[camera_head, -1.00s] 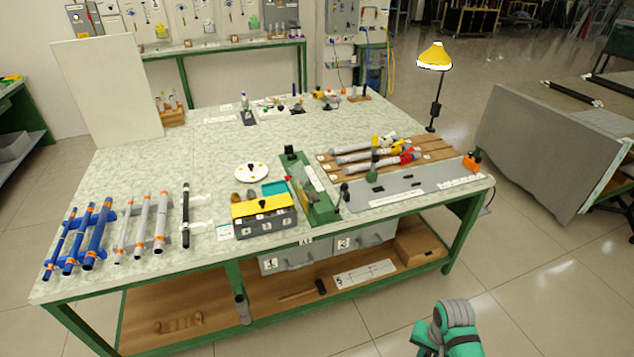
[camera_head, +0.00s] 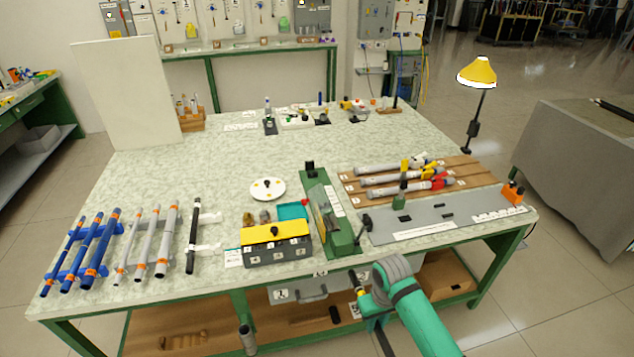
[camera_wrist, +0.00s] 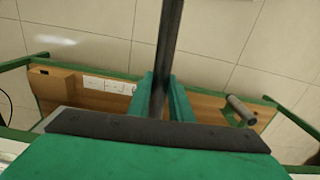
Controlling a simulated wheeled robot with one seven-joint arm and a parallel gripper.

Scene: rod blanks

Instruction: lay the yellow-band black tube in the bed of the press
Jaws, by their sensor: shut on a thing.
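My gripper (camera_head: 367,306) is in front of the table's front edge, below the tabletop, at lower middle right in the head view. It is shut on a thin black tube (camera_head: 380,338) with a yellow band near its upper end. In the wrist view the dark tube (camera_wrist: 169,45) runs between the two green fingers (camera_wrist: 160,98); its band does not show there. The green press (camera_head: 343,240) stands on the table, up and left of my gripper, with a black knob at its far end and a lever at its right. Its bed appears empty, though detail is small.
Another black tube (camera_head: 193,240) lies in white holders at left, beside grey and blue tubes. A yellow-topped grey box (camera_head: 277,247) stands left of the press. A grey plate (camera_head: 440,216) and wooden racks (camera_head: 465,172) lie right. Drawers (camera_head: 300,291) hang under the table edge.

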